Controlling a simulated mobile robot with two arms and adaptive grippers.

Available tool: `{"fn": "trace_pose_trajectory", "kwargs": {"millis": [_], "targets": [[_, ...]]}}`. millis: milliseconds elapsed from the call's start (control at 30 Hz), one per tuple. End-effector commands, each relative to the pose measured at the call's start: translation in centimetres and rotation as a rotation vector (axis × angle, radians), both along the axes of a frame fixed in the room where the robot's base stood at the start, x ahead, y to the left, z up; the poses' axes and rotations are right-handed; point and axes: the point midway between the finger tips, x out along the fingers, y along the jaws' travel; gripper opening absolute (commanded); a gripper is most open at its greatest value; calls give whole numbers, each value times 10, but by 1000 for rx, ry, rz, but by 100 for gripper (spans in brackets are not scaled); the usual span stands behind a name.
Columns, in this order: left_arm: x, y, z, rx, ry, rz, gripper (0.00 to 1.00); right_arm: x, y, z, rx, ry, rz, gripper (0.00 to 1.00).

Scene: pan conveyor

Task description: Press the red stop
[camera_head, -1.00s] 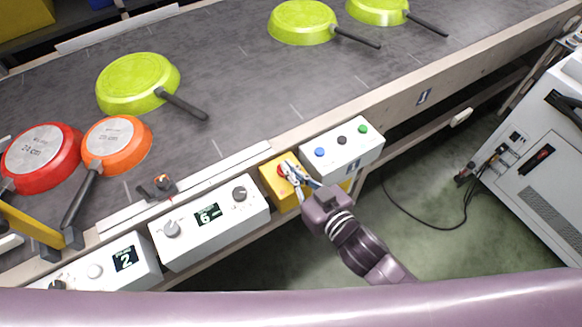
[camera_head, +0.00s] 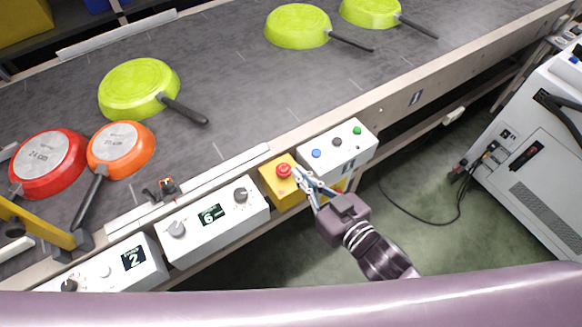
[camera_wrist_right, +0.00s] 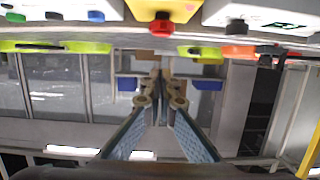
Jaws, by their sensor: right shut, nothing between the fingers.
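The red stop (camera_head: 284,170) is a round red button on top of a yellow box (camera_head: 270,184) at the conveyor's near edge. In the right wrist view the red stop (camera_wrist_right: 162,23) shows at the top, under the yellow box (camera_wrist_right: 178,9). My right gripper (camera_head: 301,173) is shut and empty. Its fingertips are just to the right of the red stop, and a small gap seems to show between them. In the right wrist view the closed fingers (camera_wrist_right: 161,76) point away from the camera, below the button in the picture. My left gripper is not in view.
A white box (camera_head: 349,156) with blue, black and green buttons sits right of the yellow box. A white dial panel (camera_head: 195,242) is on its left. Green pans (camera_head: 130,90), a red pan (camera_head: 48,165) and an orange pan (camera_head: 112,160) lie on the conveyor (camera_head: 235,85).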

Motion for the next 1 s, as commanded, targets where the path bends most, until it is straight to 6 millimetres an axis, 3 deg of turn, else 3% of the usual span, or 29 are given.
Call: {"fn": "trace_pose_trajectory", "kwargs": {"millis": [100, 300, 1000], "targets": [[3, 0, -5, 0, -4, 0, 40, -18, -10, 3, 0, 1, 1, 0], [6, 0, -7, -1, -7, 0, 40, -33, -19, 10, 1, -1, 1, 0], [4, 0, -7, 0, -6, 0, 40, -36, -21, 12, 1, -3, 0, 0]]}}
